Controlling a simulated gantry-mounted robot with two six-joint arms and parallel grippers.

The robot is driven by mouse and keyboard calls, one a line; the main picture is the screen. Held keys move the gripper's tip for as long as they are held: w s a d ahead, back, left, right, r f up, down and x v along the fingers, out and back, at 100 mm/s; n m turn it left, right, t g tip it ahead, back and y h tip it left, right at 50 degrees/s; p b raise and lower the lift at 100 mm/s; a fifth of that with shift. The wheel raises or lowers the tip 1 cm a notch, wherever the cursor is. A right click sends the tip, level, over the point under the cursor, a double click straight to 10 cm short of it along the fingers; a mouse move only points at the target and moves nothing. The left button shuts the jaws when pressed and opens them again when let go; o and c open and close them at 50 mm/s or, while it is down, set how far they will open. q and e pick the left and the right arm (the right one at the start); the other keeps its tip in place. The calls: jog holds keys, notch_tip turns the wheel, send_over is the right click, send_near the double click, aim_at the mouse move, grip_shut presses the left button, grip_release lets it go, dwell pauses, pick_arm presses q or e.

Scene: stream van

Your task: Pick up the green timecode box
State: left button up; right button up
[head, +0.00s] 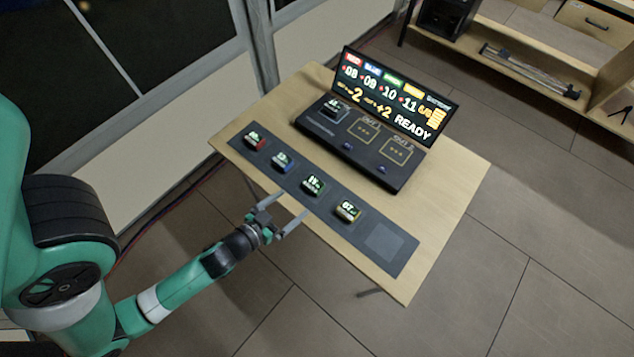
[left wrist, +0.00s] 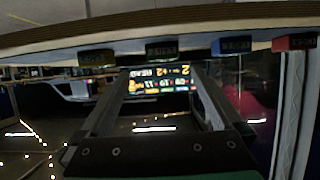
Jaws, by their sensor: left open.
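The green timecode box (head: 313,186) sits on the dark strip mat (head: 328,207), third from the left in a row, between the blue box (head: 282,161) and the yellow box (head: 347,211). My left gripper (head: 292,203) is open and empty at the near edge of the table, its fingers pointing towards the green box and apart from it. In the left wrist view, which looks upside down, the green box (left wrist: 162,48) shows beyond the fingertips, roughly centred between them. My right gripper is not in view.
A red box (head: 255,142) is at the left end of the mat. Behind the row stands a black console (head: 365,155) with slots and a lit screen (head: 392,98) reading READY. An empty grey square (head: 384,242) is at the mat's right end. A shelf (head: 520,62) is at the back right.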

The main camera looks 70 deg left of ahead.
aim_at(313, 183)
pick_arm(q)
jog(key=shift+w+a, duration=0.35)
jog(key=shift+w, duration=0.05)
jog(key=x, duration=0.6)
jog(key=shift+p, duration=0.4)
jog(key=x, duration=0.5)
jog(key=shift+a+r, duration=0.25)
jog(key=shift+c, duration=0.2)
jog(key=c, duration=1.3)
jog(key=shift+c, duration=0.2)
jog(key=shift+r, duration=0.15)
